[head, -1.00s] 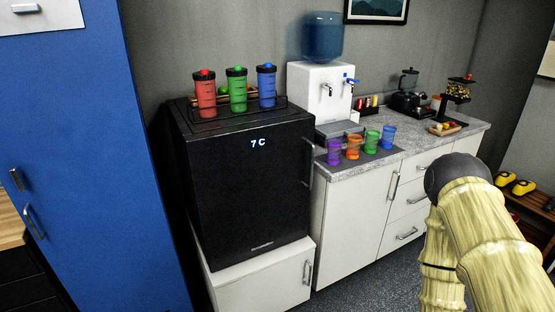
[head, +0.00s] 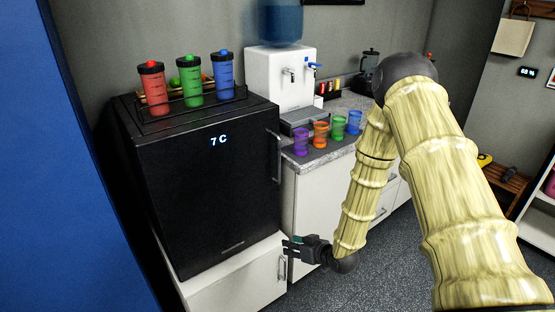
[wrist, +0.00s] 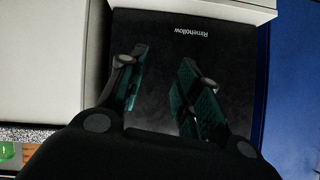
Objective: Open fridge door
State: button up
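The black mini fridge (head: 205,190) stands on a low white cabinet, its door shut and its display reading 7 C. Its vertical grey handle (head: 274,157) runs along the right edge of the door. My gripper (head: 288,248) is below and slightly right of the handle, near the fridge's lower right corner, and touches nothing that I can make out. In the wrist view my gripper (wrist: 165,88) has its two teal-padded fingers apart, with nothing between them. The fridge door (wrist: 190,50) with its brand lettering lies behind the fingers, upside down. The handle cannot be made out there.
Red, green and blue shaker bottles (head: 194,80) stand in a rack on the fridge. A water dispenser (head: 281,80) and several coloured cups (head: 320,134) are on the counter to the right. A blue locker (head: 50,200) is at left. The floor (head: 345,285) ahead is clear.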

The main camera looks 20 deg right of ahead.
jog(key=w+d+r+n+t+y, duration=0.2)
jog(key=w+d+r, duration=0.2)
jog(key=w+r, duration=0.5)
jog(key=w+d+r+n+t+y, duration=0.25)
jog(key=w+r, duration=0.25)
jog(key=r, duration=0.7)
jog(key=p+x, duration=0.2)
jog(key=x, duration=0.8)
jog(key=shift+r, duration=0.15)
jog(key=shift+d+m, duration=0.1)
jog(key=shift+m, duration=0.15)
grip_shut()
